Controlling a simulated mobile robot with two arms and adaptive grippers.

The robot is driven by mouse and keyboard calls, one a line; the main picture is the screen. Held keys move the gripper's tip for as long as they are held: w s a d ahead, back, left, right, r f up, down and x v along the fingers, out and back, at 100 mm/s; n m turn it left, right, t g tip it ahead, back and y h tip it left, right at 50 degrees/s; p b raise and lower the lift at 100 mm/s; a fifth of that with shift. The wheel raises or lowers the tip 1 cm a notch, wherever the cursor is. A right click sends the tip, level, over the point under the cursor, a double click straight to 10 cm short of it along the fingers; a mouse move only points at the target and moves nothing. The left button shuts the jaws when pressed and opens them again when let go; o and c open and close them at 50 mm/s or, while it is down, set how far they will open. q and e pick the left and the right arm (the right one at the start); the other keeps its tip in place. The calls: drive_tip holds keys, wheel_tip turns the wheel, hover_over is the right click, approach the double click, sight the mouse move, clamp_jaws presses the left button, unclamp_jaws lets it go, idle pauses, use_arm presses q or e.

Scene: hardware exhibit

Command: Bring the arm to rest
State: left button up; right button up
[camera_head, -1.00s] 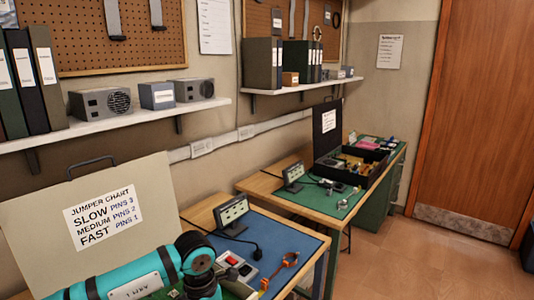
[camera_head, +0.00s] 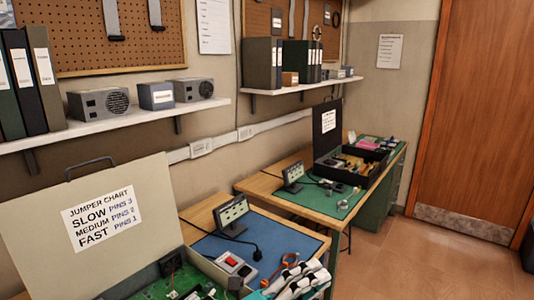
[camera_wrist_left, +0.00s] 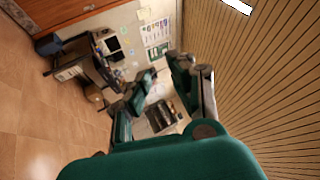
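My left gripper (camera_head: 300,280) shows at the bottom edge of the head view, partly cut off, in front of the near bench's right front corner. In the left wrist view my left gripper (camera_wrist_left: 162,78) has its two fingers apart, with nothing between them. It points out into the room, clear of any surface. My right gripper is in neither view.
An open case with a jumper chart lid (camera_head: 100,215) and a green circuit board (camera_head: 170,285) stands on the near bench. A switch box (camera_head: 235,265) and a small display (camera_head: 231,215) stand beside it. A second bench (camera_head: 300,200) is beyond.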

use_arm(q)
drive_tip(key=w+a+f+n+t+y, duration=0.3)
drive_tip(key=a+f+n+t+y, duration=0.15)
drive_tip(key=a+n+y, duration=0.45)
drive_tip(key=w+a+f+n+t+y, duration=0.3)
drive_tip(key=a+n+t+y, duration=0.4)
drive_tip(key=n, duration=0.5)
drive_tip(key=s+a+f+n+g+y, duration=0.45)
drive_tip(key=a+f, duration=0.25)
drive_tip(key=f, duration=0.2)
drive_tip(key=s+a+f+n+g, duration=0.25)
drive_tip(key=s+f+g, duration=0.4)
drive_tip(key=s, duration=0.45)
drive_tip(key=s+a+f+n+g, duration=0.25)
drive_tip(key=s+f+g, duration=0.45)
drive_tip(key=s, duration=0.4)
wheel_tip(320, 180, down, 26)
drive_tip(key=m, duration=0.1)
drive_tip(key=s+a+f+g, duration=0.1)
drive_tip(key=s+a+f, duration=0.2)
drive_tip(key=s+f, duration=1.4)
drive_tip(key=shift+s+a, duration=0.2)
drive_tip(key=shift+s, duration=0.1)
